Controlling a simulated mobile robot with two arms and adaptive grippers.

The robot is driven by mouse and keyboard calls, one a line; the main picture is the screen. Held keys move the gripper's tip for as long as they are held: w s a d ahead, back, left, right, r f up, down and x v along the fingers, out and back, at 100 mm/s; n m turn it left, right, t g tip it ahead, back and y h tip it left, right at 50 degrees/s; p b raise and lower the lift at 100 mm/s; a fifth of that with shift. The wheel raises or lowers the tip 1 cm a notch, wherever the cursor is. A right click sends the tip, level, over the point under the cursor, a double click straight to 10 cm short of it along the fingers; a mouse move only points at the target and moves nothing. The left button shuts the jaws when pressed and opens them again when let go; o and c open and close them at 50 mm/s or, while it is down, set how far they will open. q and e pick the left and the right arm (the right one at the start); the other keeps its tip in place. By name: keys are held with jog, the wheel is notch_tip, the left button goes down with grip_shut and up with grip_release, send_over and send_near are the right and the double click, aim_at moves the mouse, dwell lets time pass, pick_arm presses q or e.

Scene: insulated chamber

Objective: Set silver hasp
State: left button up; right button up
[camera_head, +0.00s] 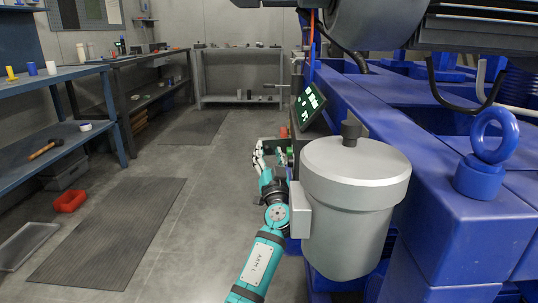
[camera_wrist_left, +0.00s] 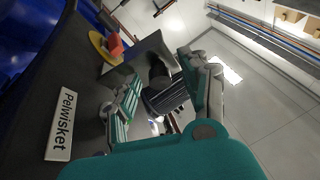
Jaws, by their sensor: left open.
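My right gripper is not in view.
A red knob on a yellow disc (camera_wrist_left: 113,45) and a white "Pelwisket" label (camera_wrist_left: 60,127) are on the dark panel. A tilted screen (camera_head: 309,103) sits above the gripper. Blue shelves (camera_head: 75,130) and a red bin (camera_head: 70,201) stand left.

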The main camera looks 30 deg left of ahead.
pick_arm(q)
grip_shut()
